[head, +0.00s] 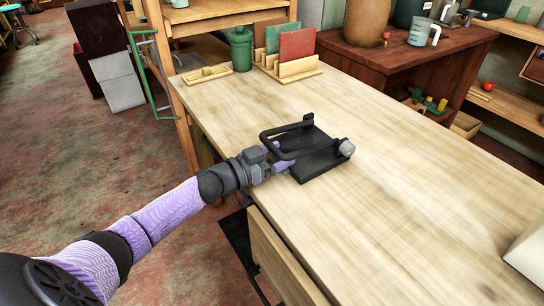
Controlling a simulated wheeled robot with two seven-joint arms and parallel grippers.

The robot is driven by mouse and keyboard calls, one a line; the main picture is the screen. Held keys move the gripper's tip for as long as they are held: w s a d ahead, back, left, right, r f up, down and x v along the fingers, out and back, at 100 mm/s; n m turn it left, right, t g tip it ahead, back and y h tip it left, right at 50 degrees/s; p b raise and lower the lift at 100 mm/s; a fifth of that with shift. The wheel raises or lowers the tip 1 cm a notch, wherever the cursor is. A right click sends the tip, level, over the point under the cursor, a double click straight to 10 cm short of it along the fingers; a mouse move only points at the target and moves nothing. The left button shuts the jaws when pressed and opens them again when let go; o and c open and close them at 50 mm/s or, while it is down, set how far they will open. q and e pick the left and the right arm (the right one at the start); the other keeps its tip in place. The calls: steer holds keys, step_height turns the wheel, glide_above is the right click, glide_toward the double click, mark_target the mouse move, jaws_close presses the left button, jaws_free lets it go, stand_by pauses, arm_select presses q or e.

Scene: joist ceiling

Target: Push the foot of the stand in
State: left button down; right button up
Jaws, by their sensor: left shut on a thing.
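The stand is a flat black plate (318,163) lying on the light wooden table, near its left edge. Its foot, a black U-shaped bar (289,126), is raised above the plate and juts out toward the left. A grey knob (346,148) sits at the plate's right end. My left gripper (282,162) reaches in from the left and is shut on the foot at its near corner. The fingers partly hide that corner and the near-left edge of the plate. My right gripper is not in view.
A green jar (240,49), a small wooden tray (208,75) and a wooden rack with coloured panels (290,66) stand at the table's far end. A white object (525,250) is at the right edge. The tabletop (400,200) right of the stand is clear.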

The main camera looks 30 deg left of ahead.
arm_select(q)
jaws_free()
steer(key=shift+s+a, duration=0.1)
steer(key=shift+s, duration=0.15)
steer(key=p+v, duration=0.3)
steer(key=v, duration=0.6)
steer(key=shift+s+p, duration=0.2)
steer(key=shift+p, duration=0.2)
steer(key=shift+a, duration=0.1)
